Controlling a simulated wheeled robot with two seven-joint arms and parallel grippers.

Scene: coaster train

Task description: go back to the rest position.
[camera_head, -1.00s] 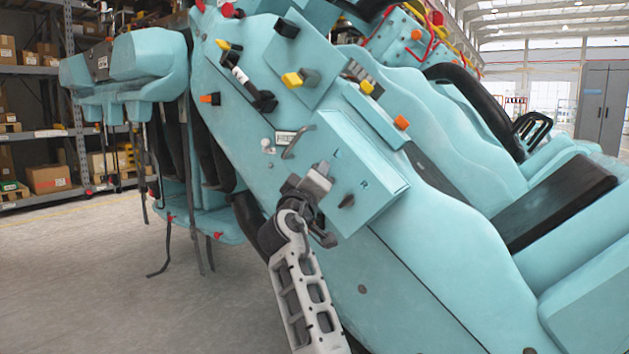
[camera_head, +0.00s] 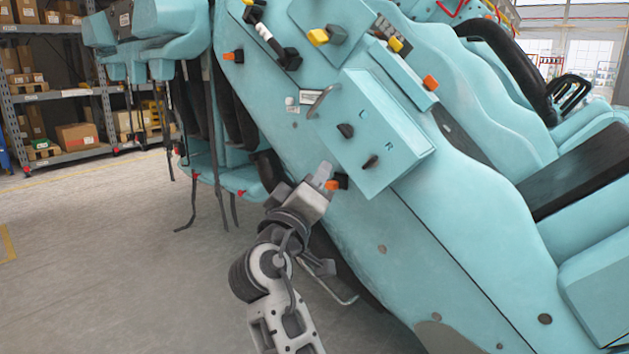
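My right gripper (camera_head: 321,176) is in the lower middle of the head view, at the end of my grey arm coming up from the bottom edge. It is in front of the teal coaster train (camera_head: 450,230), below and left of a teal control box (camera_head: 376,135). Its tip overlaps the train's side in the picture, next to an orange and black knob (camera_head: 336,183). I cannot tell whether it touches anything, or whether its fingers are open or shut. Nothing held shows. The box's two dark knobs (camera_head: 345,130) are uncovered. My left gripper is not in view.
The train fills the middle and right. A handle (camera_head: 323,101) and yellow knobs (camera_head: 318,37) stick out from its side. Dark straps (camera_head: 190,205) hang at its left end. Shelves with boxes (camera_head: 77,136) stand far left. Floor at lower left is clear.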

